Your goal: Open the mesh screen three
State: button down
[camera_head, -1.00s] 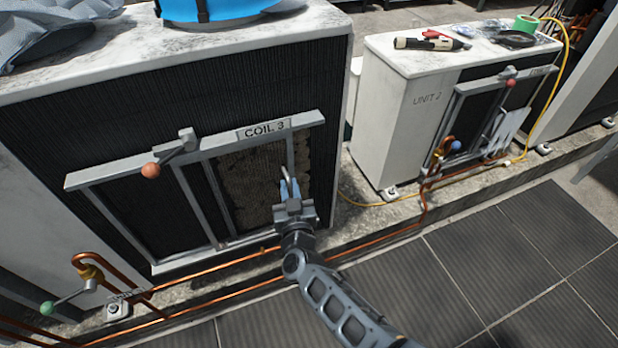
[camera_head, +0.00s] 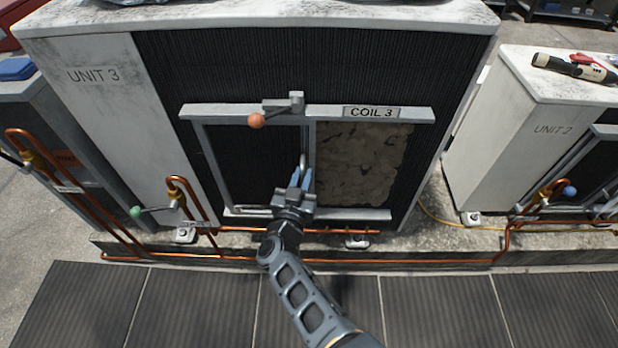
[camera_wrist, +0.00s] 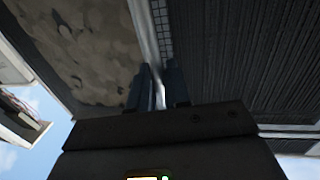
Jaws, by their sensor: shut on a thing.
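The mesh screen three (camera_head: 252,165) is a dark panel in a grey frame under the rail marked COIL 3 on unit 3. It covers the left part of the opening. Right of it, the pale, clogged coil (camera_head: 365,165) lies uncovered. My gripper (camera_head: 302,180) is shut on the upright handle (camera_head: 304,162) at the screen's right edge. In the wrist view, my gripper's fingers (camera_wrist: 157,90) close around the pale handle bar, with the coil to the left.
Copper pipes (camera_head: 330,231) run low along the front of the unit. A green-knobbed valve (camera_head: 137,212) is at the lower left. Unit 2 (camera_head: 540,130) stands to the right. Dark floor tiles (camera_head: 200,300) in front are clear.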

jog(key=c, duration=1.3)
grip_release()
jog(key=shift+c, duration=0.2)
jog(key=s+a+p, duration=0.1)
jog(key=s+p, duration=0.1)
jog(key=s, duration=0.5)
jog(key=shift+s+a+p, duration=0.25)
jog(key=shift+s+p, duration=0.05)
jog(key=shift+s, duration=0.05)
